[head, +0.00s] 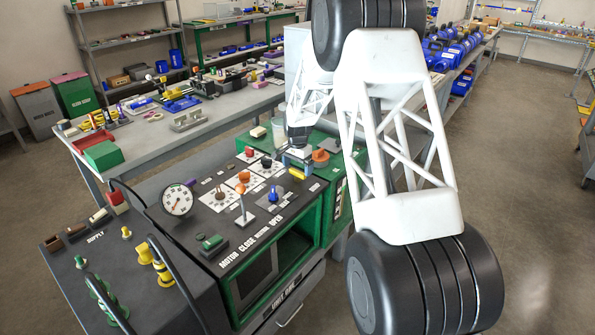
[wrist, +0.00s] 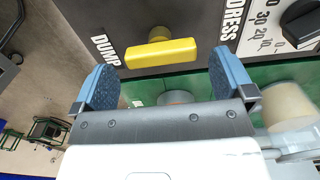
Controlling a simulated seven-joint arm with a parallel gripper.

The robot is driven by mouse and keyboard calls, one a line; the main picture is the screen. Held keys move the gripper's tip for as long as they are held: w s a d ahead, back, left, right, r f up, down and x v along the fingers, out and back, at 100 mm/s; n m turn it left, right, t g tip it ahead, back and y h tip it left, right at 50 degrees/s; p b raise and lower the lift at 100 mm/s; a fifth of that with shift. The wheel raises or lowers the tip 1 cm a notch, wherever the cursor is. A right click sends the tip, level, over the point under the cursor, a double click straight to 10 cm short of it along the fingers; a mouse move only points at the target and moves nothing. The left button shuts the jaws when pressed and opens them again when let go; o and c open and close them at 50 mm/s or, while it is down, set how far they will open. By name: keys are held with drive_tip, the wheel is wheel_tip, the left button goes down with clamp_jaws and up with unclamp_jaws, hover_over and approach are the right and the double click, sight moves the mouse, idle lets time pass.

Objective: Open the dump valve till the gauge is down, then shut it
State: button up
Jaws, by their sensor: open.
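The dump valve's yellow bar handle (wrist: 162,56) sits beside the DUMP label in the wrist view, lying across the picture. In the head view the yellow handle (head: 298,174) shows at the panel's far end. My gripper (wrist: 160,70) is open, with its blue fingers toward either end of the handle and nothing between them. The head view shows my gripper (head: 296,158) low over that end, close to the handle; I cannot tell if they touch. The round white gauge (head: 177,199) stands at the panel's left; its reading is too small to tell.
An orange knob (head: 320,156) is just right of my gripper. A black knob (wrist: 302,20) shows by the DRESS label. An orange-topped lever (head: 242,202) and a blue knob (head: 273,194) stand on the panel. A grey bench (head: 215,125) with parts lies behind.

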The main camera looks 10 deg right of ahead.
drive_tip(key=shift+f, duration=1.1)
drive_tip(key=c, duration=0.8)
